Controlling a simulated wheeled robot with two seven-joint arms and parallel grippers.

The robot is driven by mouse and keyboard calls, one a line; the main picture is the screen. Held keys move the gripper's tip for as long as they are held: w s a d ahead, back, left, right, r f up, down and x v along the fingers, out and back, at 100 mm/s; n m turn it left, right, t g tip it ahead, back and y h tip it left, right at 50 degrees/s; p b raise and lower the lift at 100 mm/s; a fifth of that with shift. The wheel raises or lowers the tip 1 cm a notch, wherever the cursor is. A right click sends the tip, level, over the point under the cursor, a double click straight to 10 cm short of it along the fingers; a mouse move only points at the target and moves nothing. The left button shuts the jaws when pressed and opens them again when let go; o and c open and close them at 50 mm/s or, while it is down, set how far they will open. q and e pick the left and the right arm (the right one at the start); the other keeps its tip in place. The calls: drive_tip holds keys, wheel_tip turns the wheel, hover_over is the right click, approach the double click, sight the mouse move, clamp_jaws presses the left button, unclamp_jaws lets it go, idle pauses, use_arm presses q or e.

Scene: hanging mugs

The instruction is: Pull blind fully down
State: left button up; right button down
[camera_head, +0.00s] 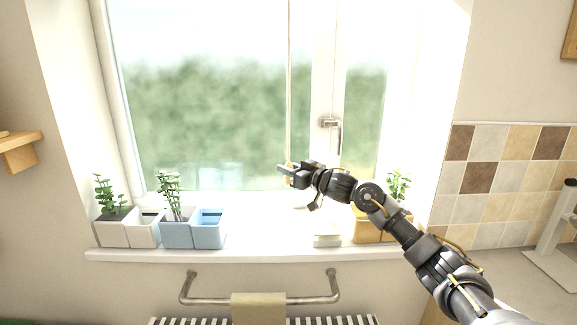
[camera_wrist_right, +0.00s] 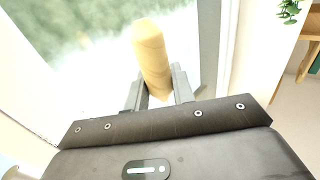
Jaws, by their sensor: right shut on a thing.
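A thin pull cord (camera_head: 289,80) hangs down in front of the window from the top of the head view. My right gripper (camera_head: 287,172) is at its lower end, just above the sill. In the right wrist view, my right gripper (camera_wrist_right: 158,90) is shut on a light wooden cord handle (camera_wrist_right: 151,52), whose rounded end sticks out beyond the fingers. The blind's fabric does not show in either view; the window glass in view is uncovered. My left gripper is not in view.
White planters (camera_head: 113,228), blue planters (camera_head: 192,232) and an ochre planter (camera_head: 367,226) stand on the sill (camera_head: 270,251). A window handle (camera_head: 332,124) is right of the cord. Below, a rail (camera_head: 205,300) holds a towel (camera_head: 258,308).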

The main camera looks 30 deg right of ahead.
drive_tip(key=c, duration=1.2)
unclamp_jaws()
drive_tip(key=b+v, duration=0.2)
drive_tip(key=v, duration=0.8)
drive_tip(key=shift+s+d+b, duration=0.15)
drive_tip(key=shift+s+b, duration=0.2)
drive_tip(key=shift+b, duration=0.05)
